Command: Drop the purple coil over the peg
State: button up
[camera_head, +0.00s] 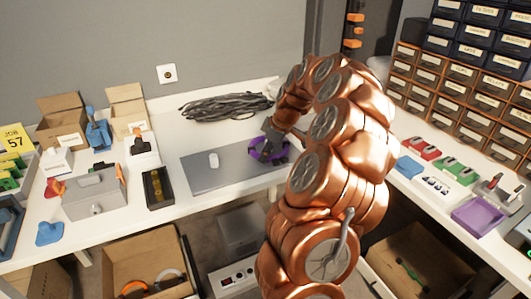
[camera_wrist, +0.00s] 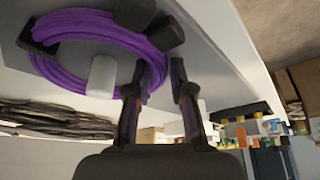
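The purple coil (camera_head: 256,154) is near the right end of a grey plate (camera_head: 196,178). My gripper (camera_head: 271,143) is at the coil's side in the head view. In the wrist view its two fingers (camera_wrist: 160,75) stand apart with the coil's bundle (camera_wrist: 88,18) between their tips, shut on it. The peg, a short white cylinder (camera_head: 213,160), stands on the plate left of the coil, with a gap in the head view. In the wrist view a white cylinder (camera_wrist: 101,77) overlaps the coil's ring. Whether the coil touches the plate cannot be told.
A dark cable bundle (camera_head: 228,106) lies behind the plate. A black tray (camera_head: 158,188) and a grey box (camera_head: 95,197) stand to its left. Open cartons (camera_head: 62,122) are at the back left. A purple tray (camera_head: 478,217) and drawer racks (camera_head: 450,88) are at right.

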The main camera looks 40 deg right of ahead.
jog(key=o, duration=0.5)
jog(key=shift+o, duration=0.2)
jog(key=v, duration=1.2)
